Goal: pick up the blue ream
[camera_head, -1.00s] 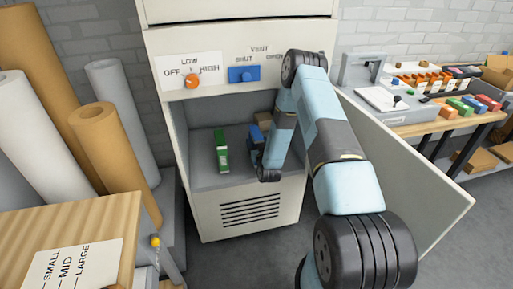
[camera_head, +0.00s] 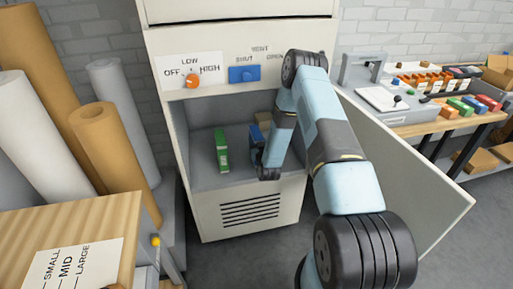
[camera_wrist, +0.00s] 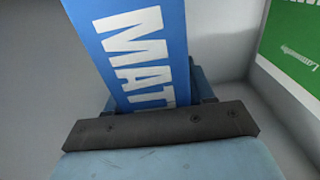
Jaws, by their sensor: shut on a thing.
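The blue ream (camera_wrist: 135,45) has white "MAT" lettering and fills the upper middle of the wrist view. My gripper (camera_wrist: 160,120) is shut on it; the dark gripper edge lies across the ream's near end. In the head view the blue ream (camera_head: 256,133) shows as a small blue patch inside the cabinet, mostly hidden behind my wrist. My gripper (camera_head: 257,155) is inside the cabinet opening there, partly hidden by my arm. I cannot tell whether the ream is lifted off the cabinet floor.
A green ream (camera_head: 222,150) stands left of the blue one, and it also shows in the wrist view (camera_wrist: 293,45). A brown box (camera_head: 263,118) is behind. The cabinet (camera_head: 250,215) has its door (camera_head: 415,185) swung open to the right. Paper rolls (camera_head: 110,145) stand at left.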

